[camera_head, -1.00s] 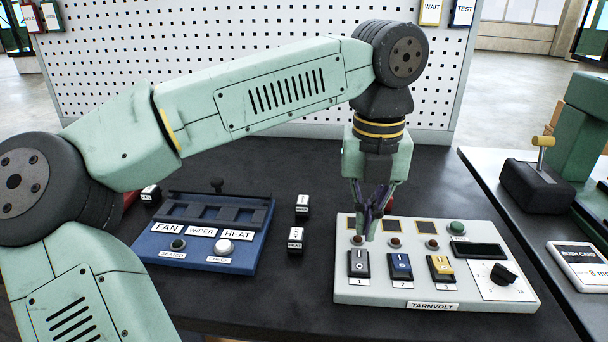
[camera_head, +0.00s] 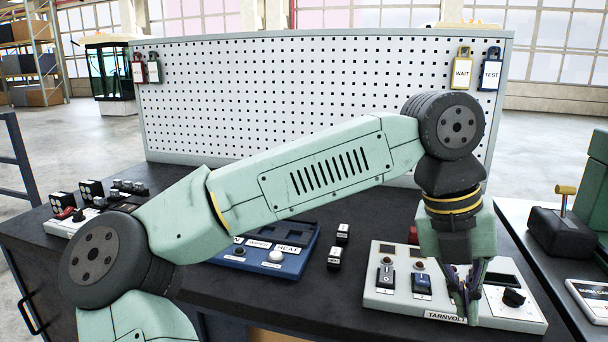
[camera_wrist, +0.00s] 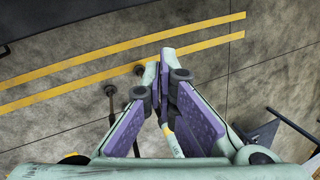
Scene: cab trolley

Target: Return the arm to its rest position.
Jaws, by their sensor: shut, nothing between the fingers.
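My gripper (camera_head: 470,312) hangs at the right of the head view, pointing down, its purple-padded fingers shut and empty. In that view it covers part of the pale TARNVOLT panel (camera_head: 385,300). In the wrist view the closed fingers (camera_wrist: 166,75) are over concrete floor with yellow stripes (camera_wrist: 120,65), so my gripper is out beyond the bench edge. My arm (camera_head: 315,170) is bent and stretches across the head view from lower left to right, hiding part of the bench and the blue switch panel.
The dark bench top (camera_head: 345,290) carries the blue panel (camera_head: 262,262), two small rocker switches (camera_head: 334,257) and several small parts at far left. A white pegboard (camera_head: 300,90) stands behind. A side table with a black box (camera_head: 562,232) is at right.

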